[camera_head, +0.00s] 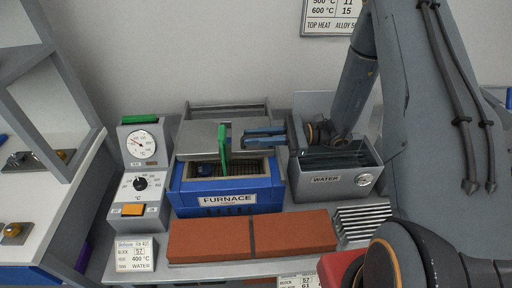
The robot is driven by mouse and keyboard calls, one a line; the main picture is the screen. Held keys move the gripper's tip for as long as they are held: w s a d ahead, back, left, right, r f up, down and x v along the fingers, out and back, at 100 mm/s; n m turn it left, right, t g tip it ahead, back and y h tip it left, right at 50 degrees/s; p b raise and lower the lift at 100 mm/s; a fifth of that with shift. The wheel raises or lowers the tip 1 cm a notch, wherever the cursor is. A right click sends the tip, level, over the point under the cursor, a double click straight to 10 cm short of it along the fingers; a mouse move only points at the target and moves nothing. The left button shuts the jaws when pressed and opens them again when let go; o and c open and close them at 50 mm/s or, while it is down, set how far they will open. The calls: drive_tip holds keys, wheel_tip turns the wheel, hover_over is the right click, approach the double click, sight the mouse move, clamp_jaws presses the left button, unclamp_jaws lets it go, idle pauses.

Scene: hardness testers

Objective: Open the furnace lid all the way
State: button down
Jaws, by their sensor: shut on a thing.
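The blue furnace (227,198), with a "FURNACE" label on its front, stands in the middle of the bench. Its grey lid (197,138) lies toward the rear. A green upright handle (223,152) stands at the lid's front. My gripper (243,138) comes in from the right with blue fingers level and shut on the green handle. The exact contact is small in view. I cannot tell whether the lid is tilted or slid back.
A grey water tank (335,184) stands right of the furnace, under my wrist. A control box (140,187) with dial and gauge stands to the left. Red-brown bricks (250,237) lie in front. A grey frame (190,107) stands behind the lid.

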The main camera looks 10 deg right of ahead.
drive_tip(key=c, duration=1.7)
unclamp_jaws()
drive_tip(key=d+b, duration=0.1)
drive_tip(key=d, duration=0.5)
drive_tip(key=shift+s+d+f+b, duration=0.1)
drive_tip(key=shift+d+b, duration=0.1)
drive_tip(key=shift+b, duration=0.2)
drive_tip(key=shift+s+d, duration=0.1)
drive_tip(key=shift+d, duration=0.6)
